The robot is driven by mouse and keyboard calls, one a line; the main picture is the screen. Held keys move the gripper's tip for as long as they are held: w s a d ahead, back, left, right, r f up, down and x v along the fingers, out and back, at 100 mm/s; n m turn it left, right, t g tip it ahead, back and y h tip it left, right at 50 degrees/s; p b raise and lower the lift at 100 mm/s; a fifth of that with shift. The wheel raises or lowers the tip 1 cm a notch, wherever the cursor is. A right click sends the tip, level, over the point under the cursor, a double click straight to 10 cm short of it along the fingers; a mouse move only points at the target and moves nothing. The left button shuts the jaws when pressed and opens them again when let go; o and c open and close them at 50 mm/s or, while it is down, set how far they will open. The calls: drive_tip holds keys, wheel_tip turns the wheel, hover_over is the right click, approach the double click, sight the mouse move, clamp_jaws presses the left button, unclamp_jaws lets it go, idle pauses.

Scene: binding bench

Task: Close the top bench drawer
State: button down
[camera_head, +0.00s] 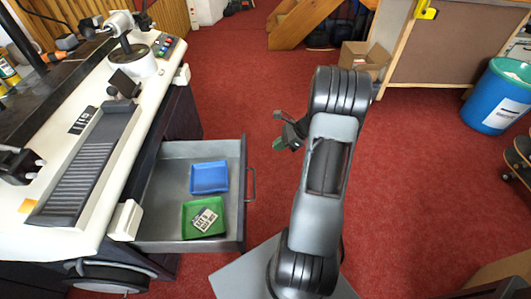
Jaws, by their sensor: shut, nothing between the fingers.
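The top bench drawer (170,222) stands pulled out from the bench's right side. Its dark front panel (242,170) carries a bar handle (252,184) on the outer face. A blue tray (209,178) and a green tray (190,227) lie inside. The green one holds a small light item with dark marks. My gripper (279,130) is to the right of the drawer front and beyond its handle in the picture, apart from both. It is shut and empty; my arm partly hides it.
The bench (128,165) fills the left side, with a dark grooved rail and clamps on top. Red carpet (420,190) lies open around my arm. A blue bin (497,97) stands at right, a cardboard box (364,57) at the back.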

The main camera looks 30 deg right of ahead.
drive_tip(key=a+r+b+x, duration=0.1)
drive_tip(key=r+b+x, duration=0.1)
drive_tip(key=x, duration=0.9)
drive_tip(key=shift+w+a+f+b, duration=0.3)
drive_tip(key=shift+w+a+b, duration=0.2)
drive_tip(key=shift+a+b, duration=0.15)
